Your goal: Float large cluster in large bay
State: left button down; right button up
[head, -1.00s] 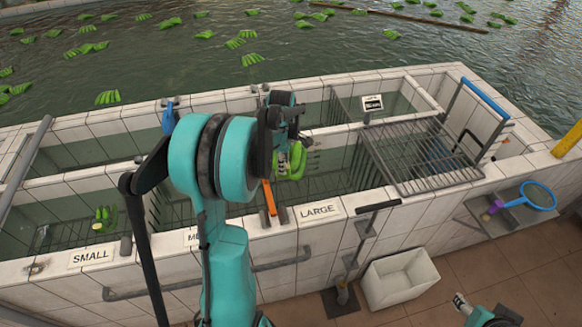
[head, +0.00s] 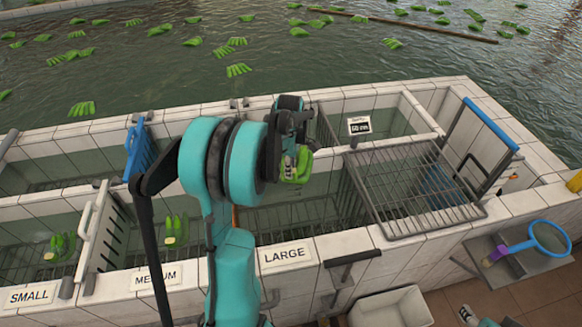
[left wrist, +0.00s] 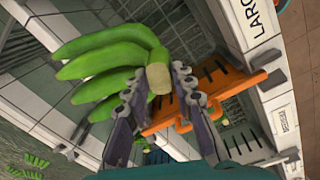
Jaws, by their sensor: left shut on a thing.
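My left gripper (head: 290,148) is shut on the crown of a green banana cluster (head: 300,168). In the left wrist view the gripper (left wrist: 160,105) has its two fingers on either side of the pale cut crown, and the cluster (left wrist: 110,60) fans out to the left. In the head view the cluster appears above the water of the large bay (head: 300,212), behind the LARGE sign (head: 286,254); its exact height is unclear. My arm hides part of that bay.
An orange slotted panel (left wrist: 225,95) is close to the gripper. Other clusters float in the medium bay (head: 175,232) and small bay (head: 60,247). A white divider (head: 103,228) and blue panel (head: 140,150) stand left. A metal rack (head: 415,190) covers the right end. White walls edge the bays.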

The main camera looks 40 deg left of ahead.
aim_at(291, 181)
pick_arm(q)
notch_tip(291, 181, down, 4)
jog(key=b, duration=0.3)
jog(key=shift+w+f+b, duration=0.15)
jog(key=shift+f+b, duration=0.6)
jog(key=shift+b, duration=0.15)
jog(key=shift+f+b, duration=0.5)
jog(key=shift+f, duration=0.2)
notch_tip(291, 181, down, 24)
jog(key=b, duration=1.6)
jog(key=shift+b, duration=0.4)
jog(key=shift+f+b, duration=0.85)
jog(key=shift+f, duration=0.1)
